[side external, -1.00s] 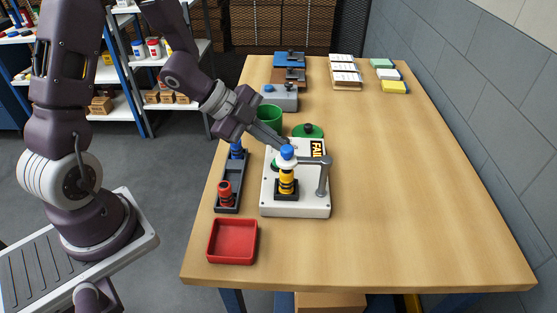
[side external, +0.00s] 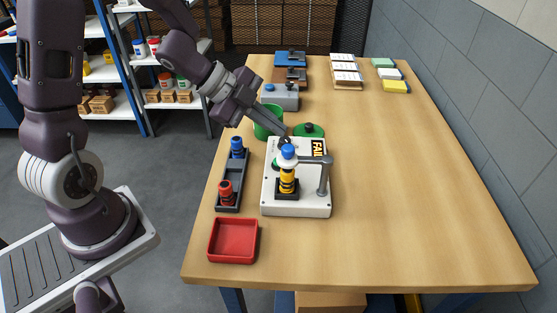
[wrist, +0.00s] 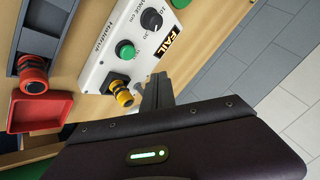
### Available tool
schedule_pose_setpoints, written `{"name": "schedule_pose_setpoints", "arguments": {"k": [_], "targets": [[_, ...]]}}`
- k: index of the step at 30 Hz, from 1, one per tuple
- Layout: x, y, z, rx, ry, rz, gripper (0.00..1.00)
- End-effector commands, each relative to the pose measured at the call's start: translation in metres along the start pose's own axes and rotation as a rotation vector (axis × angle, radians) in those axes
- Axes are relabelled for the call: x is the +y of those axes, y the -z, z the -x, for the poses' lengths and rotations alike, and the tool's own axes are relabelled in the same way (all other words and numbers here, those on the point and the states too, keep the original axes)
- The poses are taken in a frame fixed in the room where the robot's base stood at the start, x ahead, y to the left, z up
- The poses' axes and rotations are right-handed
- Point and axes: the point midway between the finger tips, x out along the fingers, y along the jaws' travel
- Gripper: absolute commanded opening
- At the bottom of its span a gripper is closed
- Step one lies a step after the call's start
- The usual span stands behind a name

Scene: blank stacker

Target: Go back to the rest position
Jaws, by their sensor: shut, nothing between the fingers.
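My gripper (side external: 284,137) is shut and empty. In the side view its fingertips are just behind and above the blue-topped, yellow-banded cylinder on the white tester, apart or touching I cannot tell. In the wrist view the shut fingers (wrist: 157,92) are beside the yellow-and-black piece (wrist: 120,92). The white tester (side external: 307,205) has a grey post and a FAIL label (side external: 318,148). The yellow-banded piece (side external: 287,175) stands upright in its black socket.
A dark rack (side external: 232,185) holds a red piece (side external: 226,192) and a blue piece (side external: 237,149). A red tray (side external: 232,258) lies in front.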

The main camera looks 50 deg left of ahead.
Motion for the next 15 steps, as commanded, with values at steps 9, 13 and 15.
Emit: {"name": "schedule_pose_setpoints", "arguments": {"k": [9, 13, 15], "targets": [[-0.016, 0.009, 0.162, -0.53, 0.505, 0.691, 0.0], [0.064, 0.044, 0.197, -0.507, 0.427, 1.088, 0.0], [0.094, 0.063, 0.204, -0.477, 0.35, 1.206, 0.0]]}}
